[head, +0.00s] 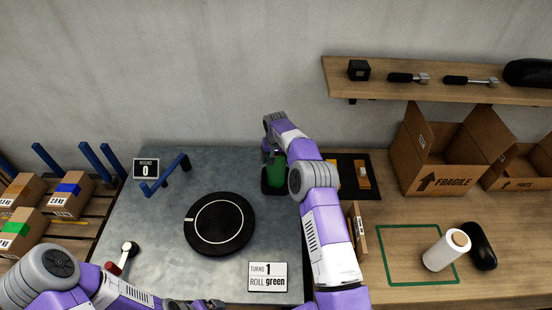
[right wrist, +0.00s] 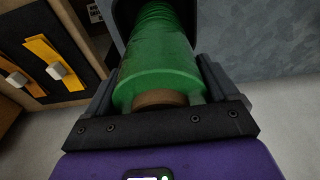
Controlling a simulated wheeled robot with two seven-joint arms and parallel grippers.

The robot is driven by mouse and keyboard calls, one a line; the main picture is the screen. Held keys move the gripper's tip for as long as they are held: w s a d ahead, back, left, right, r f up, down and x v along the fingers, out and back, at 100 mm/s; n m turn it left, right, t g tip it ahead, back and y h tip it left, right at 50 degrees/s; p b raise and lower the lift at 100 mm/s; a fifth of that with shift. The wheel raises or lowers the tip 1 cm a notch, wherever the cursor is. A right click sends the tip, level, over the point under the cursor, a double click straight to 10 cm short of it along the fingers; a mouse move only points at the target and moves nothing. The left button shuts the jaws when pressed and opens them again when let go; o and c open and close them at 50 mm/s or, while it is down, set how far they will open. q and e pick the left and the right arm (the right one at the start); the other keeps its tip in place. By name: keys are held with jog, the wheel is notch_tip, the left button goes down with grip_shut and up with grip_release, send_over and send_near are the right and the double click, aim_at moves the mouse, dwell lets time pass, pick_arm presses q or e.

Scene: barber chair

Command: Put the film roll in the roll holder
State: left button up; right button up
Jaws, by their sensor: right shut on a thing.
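A green film roll (head: 276,172) stands at the back of the metal table, partly hidden by my right arm. My right gripper (head: 272,150) is shut on it from above. In the right wrist view the green roll (right wrist: 162,65) lies between the fingers, with its brown core end towards the camera. The black roll holder (head: 265,189) is around the roll's lower end in the head view. In the right wrist view the dark holder (right wrist: 124,14) surrounds the far end. I cannot tell whether the roll is fully seated. My left gripper (head: 192,305) is cut off at the bottom edge.
A black turntable (head: 220,224) sits mid-table, with a blue bent bar (head: 165,176) behind. A sign (head: 267,276) reads "TURNS 1 ROLL green". Open cardboard boxes (head: 440,160) stand behind; a shelf (head: 440,92) hangs above.

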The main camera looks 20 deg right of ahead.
jog(key=o, duration=1.8)
jog(key=shift+r, duration=0.25)
jog(key=r, duration=0.4)
jog(key=s+r+p, duration=0.1)
jog(key=r, duration=0.6)
jog(key=shift+s+a+r, duration=0.3)
jog(key=shift+s+a, duration=0.05)
jog(key=shift+a, duration=0.05)
